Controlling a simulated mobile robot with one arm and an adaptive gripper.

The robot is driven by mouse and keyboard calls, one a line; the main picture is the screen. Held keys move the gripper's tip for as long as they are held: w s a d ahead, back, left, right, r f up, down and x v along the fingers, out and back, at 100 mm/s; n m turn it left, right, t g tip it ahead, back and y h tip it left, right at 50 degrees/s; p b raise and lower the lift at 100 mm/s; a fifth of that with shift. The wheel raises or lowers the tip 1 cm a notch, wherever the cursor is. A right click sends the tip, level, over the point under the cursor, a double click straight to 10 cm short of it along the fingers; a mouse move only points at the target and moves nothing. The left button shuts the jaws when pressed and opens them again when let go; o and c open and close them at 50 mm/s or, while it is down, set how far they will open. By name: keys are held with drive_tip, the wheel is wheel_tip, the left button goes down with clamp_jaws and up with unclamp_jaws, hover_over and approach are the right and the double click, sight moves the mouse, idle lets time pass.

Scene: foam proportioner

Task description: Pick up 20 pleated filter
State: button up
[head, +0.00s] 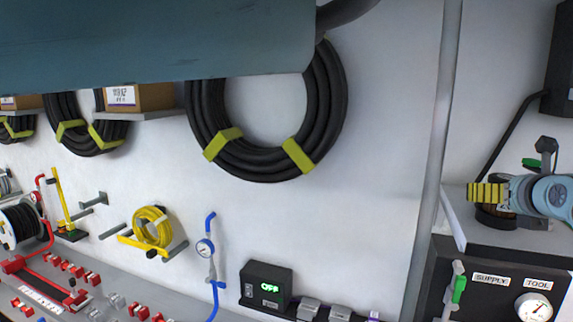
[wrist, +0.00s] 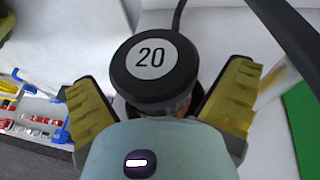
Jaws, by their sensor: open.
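The 20 pleated filter shows in the wrist view as a round black cap (wrist: 152,68) with a white disc reading "20". Tan pleats show just under it, and the rest of its body is hidden. In the head view a dark round part of it (head: 492,216) sits on the grey shelf at the right, mostly behind my gripper. My gripper (wrist: 160,88) is open, with one yellow finger on each side of the filter and gaps to the cap. In the head view my gripper (head: 487,193) is over the shelf; whether it touches the filter cannot be told.
A black panel (head: 480,262) with a gauge (head: 533,307) and green-handled valve (head: 459,289) lies below the shelf. A green-handled fitting (head: 544,150) stands behind my gripper. A black cable (head: 505,135) runs down the wall. Coiled black hoses (head: 330,105) hang left.

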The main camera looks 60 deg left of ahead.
drive_tip(key=shift+s+a, duration=0.1)
drive_tip(key=shift+c, duration=0.3)
drive_tip(key=c, duration=1.3)
drive_tip(key=shift+o, duration=0.2)
drive_tip(key=shift+r+b, duration=0.15)
drive_tip(key=shift+b, duration=0.3)
